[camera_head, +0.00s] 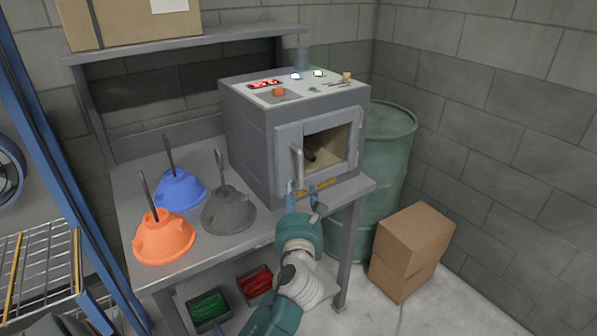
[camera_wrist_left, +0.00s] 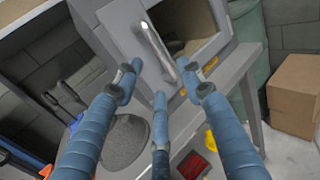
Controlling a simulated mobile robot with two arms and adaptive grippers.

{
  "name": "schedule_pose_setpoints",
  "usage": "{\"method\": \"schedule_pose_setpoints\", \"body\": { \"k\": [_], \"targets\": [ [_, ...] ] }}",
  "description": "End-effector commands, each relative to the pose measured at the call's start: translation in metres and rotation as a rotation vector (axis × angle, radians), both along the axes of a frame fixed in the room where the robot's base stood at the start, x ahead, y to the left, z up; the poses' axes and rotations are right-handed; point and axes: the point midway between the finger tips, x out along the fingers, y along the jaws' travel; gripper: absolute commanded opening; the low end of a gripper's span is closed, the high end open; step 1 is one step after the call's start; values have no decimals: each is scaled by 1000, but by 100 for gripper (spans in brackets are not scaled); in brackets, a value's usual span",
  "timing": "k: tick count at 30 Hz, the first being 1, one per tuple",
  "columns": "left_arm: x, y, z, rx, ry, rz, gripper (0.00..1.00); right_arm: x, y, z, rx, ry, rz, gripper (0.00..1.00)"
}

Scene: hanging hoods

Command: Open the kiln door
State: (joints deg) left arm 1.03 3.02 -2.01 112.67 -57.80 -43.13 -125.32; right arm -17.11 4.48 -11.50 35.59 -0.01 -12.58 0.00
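The grey kiln (camera_head: 248,139) stands on the workbench. Its door (camera_head: 289,137) faces front, looks shut, and has a window with a dark object visible behind it. The upright metal door handle (camera_head: 298,165) is on the door's left side and also shows in the left wrist view (camera_wrist_left: 157,50). My left gripper (camera_head: 303,194) is just below the handle in the head view. In the left wrist view its blue fingers (camera_wrist_left: 160,82) are spread apart, with the handle's lower end ahead between the tips. I cannot tell whether they touch it. My right gripper is out of view.
Orange (camera_head: 164,237), blue (camera_head: 180,190) and dark grey (camera_head: 229,210) hoods with upright rods sit on the bench (camera_head: 133,205) left of the kiln. A green barrel (camera_head: 388,150) and cardboard boxes (camera_head: 412,250) stand to the right. Red and green bins are below the bench.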

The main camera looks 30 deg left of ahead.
Motion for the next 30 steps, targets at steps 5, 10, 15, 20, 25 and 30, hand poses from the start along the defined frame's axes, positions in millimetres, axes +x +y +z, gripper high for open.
{"method": "schedule_pose_setpoints", "body": {
  "k": [5,10,15,20,25,30],
  "targets": [
    [10,9,9,26,-1,8,39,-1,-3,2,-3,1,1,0],
    [36,27,9,23,0,7,39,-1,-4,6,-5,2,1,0],
    [63,44,8,21,0,6,39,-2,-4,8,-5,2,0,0],
    [80,55,7,21,-1,5,39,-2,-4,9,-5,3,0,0],
    [88,61,7,19,0,5,39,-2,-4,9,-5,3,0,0],
    [88,61,6,19,0,5,39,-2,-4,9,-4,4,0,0]
  ]
}}
